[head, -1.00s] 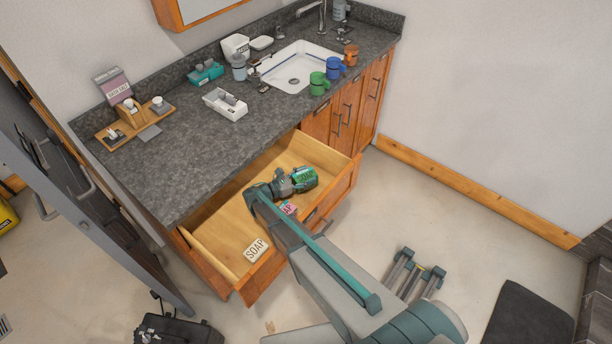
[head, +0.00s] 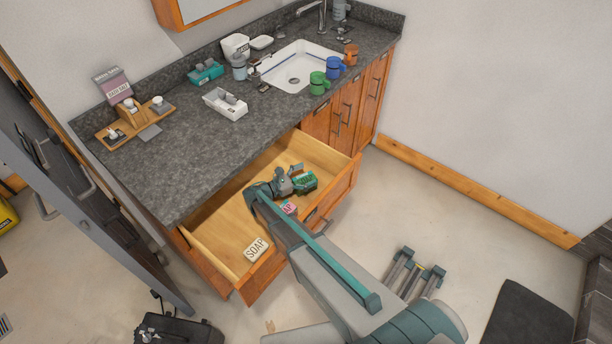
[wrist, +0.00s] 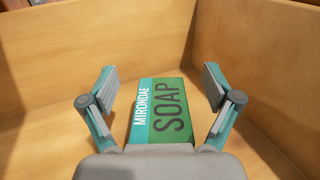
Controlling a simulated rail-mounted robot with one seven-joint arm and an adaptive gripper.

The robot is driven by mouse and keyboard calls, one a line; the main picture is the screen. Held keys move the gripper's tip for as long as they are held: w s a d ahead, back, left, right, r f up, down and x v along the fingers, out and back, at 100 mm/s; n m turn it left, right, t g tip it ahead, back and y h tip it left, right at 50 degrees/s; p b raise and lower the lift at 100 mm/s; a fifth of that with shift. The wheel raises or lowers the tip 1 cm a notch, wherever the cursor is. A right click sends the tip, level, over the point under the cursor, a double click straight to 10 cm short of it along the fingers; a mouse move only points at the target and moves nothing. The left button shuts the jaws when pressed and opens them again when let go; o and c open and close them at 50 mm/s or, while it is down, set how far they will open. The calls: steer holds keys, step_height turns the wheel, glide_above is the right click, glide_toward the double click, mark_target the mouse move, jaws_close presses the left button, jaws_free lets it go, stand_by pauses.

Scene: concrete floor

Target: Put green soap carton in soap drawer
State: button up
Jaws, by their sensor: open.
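The green soap carton (head: 308,181) is inside the open wooden drawer (head: 226,222), near its right end. In the wrist view the carton (wrist: 160,112) lies on the drawer floor with its "MIRONDAE SOAP" face showing. My gripper (head: 298,178) is down inside the drawer at the carton. In the wrist view my gripper (wrist: 161,92) has its fingers spread wide on either side of the carton, with a visible gap at each side. The carton's near end is hidden by the gripper body.
A white soap carton (head: 257,249) and a pink carton (head: 289,208) also lie in the drawer. Drawer walls (wrist: 110,35) stand close around my gripper. The grey counter (head: 185,148) above holds a white tray (head: 226,104), mugs and a sink (head: 297,68).

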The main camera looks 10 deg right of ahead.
steer(key=b+v, duration=0.4)
steer(key=v, duration=0.7)
steer(key=shift+a+r+b, duration=0.1)
steer(key=shift+a+b, duration=0.05)
steer(key=shift+b, duration=0.2)
steer(key=shift+s+a+r, duration=0.1)
steer(key=shift+s+a, duration=0.05)
steer(key=shift+a, duration=0.2)
